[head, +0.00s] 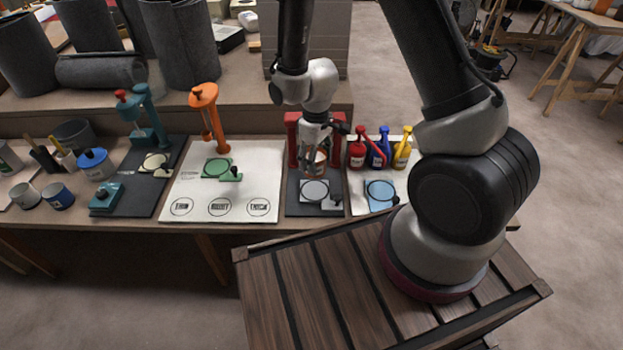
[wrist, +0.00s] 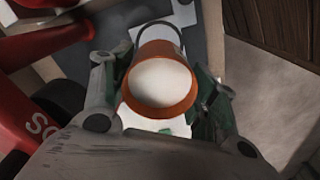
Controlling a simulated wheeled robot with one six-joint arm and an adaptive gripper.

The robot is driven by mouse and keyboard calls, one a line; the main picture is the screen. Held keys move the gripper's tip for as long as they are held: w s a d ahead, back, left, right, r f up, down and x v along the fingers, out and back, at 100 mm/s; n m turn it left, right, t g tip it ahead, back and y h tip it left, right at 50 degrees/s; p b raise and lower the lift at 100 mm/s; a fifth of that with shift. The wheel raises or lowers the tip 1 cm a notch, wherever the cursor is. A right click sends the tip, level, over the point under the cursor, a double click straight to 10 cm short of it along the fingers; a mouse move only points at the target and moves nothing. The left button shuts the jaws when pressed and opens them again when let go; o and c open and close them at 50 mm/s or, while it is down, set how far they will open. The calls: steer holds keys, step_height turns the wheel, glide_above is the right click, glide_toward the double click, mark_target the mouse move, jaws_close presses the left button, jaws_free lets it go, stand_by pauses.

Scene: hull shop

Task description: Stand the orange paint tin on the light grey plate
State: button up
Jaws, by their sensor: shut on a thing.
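The orange paint tin (wrist: 160,84) shows in the wrist view as an orange rim around a pale round end, between my fingers. My gripper (head: 315,166) is shut on the tin, above the dark grey board (head: 297,207) in the head view. The light grey plate (head: 314,191) is a round disc with a dark edge on that board, just below and in front of the gripper. A gap seems to remain between tin and plate, but its height is hard to tell. In the wrist view the tin hides most of what lies beneath it.
A red stand (head: 291,125) rises close behind my gripper. Red (head: 357,150), blue (head: 377,152) and yellow (head: 402,152) bottles stand to the right, behind a blue plate (head: 380,193). Left is a white board (head: 263,180) with a green plate (head: 217,167) and an orange stand (head: 206,105).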

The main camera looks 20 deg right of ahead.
step_height(320, 180, down, 8)
steer(key=shift+f, duration=0.2)
steer(key=shift+f, duration=0.1)
steer(key=o, duration=1.2)
